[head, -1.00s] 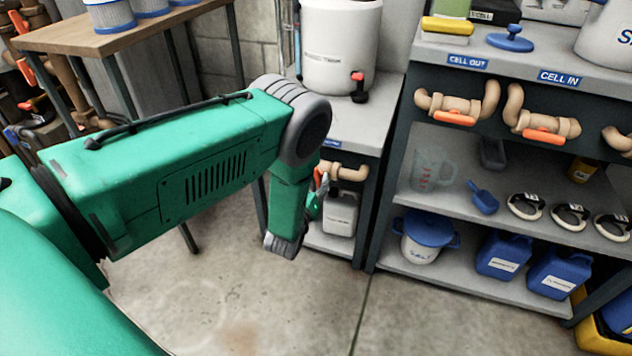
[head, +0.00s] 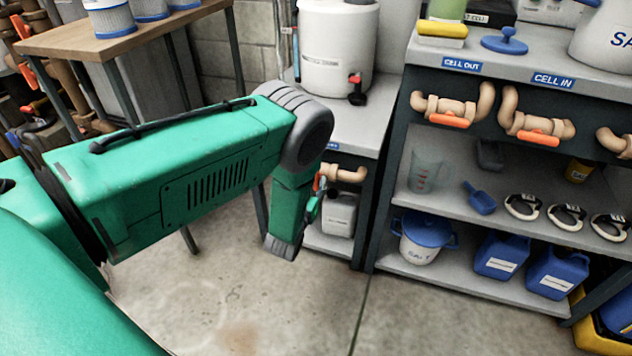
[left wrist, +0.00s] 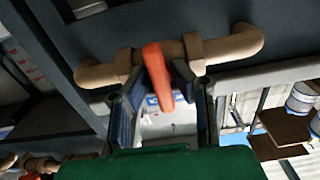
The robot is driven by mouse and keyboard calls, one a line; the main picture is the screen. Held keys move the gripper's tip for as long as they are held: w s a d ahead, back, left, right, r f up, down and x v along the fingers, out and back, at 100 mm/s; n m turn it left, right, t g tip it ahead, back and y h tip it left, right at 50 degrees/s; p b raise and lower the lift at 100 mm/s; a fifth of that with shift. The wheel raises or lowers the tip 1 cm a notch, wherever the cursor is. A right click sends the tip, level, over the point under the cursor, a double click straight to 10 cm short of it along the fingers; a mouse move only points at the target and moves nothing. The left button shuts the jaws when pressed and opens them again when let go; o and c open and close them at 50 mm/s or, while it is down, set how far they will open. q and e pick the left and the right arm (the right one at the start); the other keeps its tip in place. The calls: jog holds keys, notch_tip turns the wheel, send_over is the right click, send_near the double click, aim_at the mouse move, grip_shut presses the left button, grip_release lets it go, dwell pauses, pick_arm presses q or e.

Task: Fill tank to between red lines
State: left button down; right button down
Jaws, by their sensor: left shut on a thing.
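The white tank (head: 335,48) stands on the grey bench (head: 352,128), with a small red-and-black tap low on its front. A clear upright tube (head: 296,45) is beside its left side; no red lines or water level can be made out. Under the bench top is a tan pipe valve (head: 347,173) with an orange handle (left wrist: 158,78). My left gripper (left wrist: 157,88) is shut on this handle, with a finger on each side, in the left wrist view. In the head view my left gripper (head: 317,197) is partly hidden by its own arm.
A white jug (head: 341,214) stands on the shelf below the valve. The right-hand shelf unit carries more orange-handled valves (head: 450,110), a clear measuring jug (head: 424,171), a salt bucket (head: 422,237) and blue canisters (head: 501,255). The floor in front is clear.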

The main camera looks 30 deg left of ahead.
pick_arm(q)
jog(key=c, duration=1.5)
grip_release()
jog(key=shift+c, duration=0.2)
jog(key=v, duration=1.2)
jog(key=shift+f, duration=0.15)
jog(key=s+d+r+m+g+h+p, duration=0.1)
jog(key=s+g+p, duration=0.5)
jog(key=s, duration=0.7)
jog(key=s+d+r+m+g+h+p, duration=0.2)
jog(key=s+d+r+g+p, duration=0.3)
jog(key=s+g, duration=0.5)
jog(key=s+r+h, duration=0.1)
jog(key=s, duration=0.3)
jog(key=shift+s+g+p, duration=0.35)
jog(key=shift+g, duration=0.05)
